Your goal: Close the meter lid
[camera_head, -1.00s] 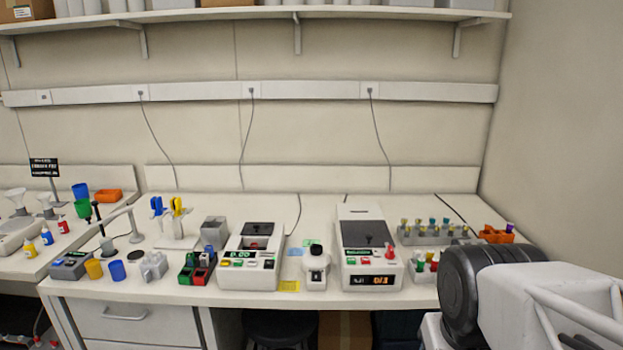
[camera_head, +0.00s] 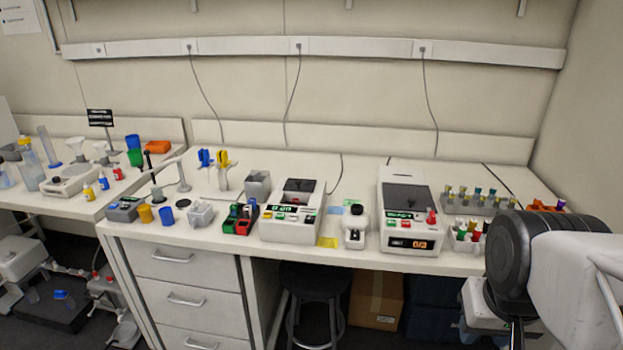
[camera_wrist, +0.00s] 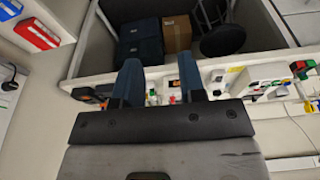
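Two white bench instruments could be the meter; I cannot read their labels. The left one (camera_head: 284,228) has a green display, coloured buttons and a small dark panel or lid (camera_head: 300,185) at its rear, with a red spot in front of it. Whether this lid is open is too small to tell. The right one (camera_head: 412,238) is larger, with a broad dark top (camera_head: 406,196), a red knob and an orange display reading 0/3. My gripper (camera_wrist: 159,82) shows in the wrist view, with its two blue-grey fingers apart and nothing clearly between them. It is outside the head view.
A small white device (camera_head: 355,228) stands between the instruments. A vial rack (camera_head: 478,205) is at right, and red and green holders (camera_head: 240,220) are at left. A black stool (camera_head: 316,285) and a cardboard box (camera_head: 376,300) are under the bench. My arm is at far right.

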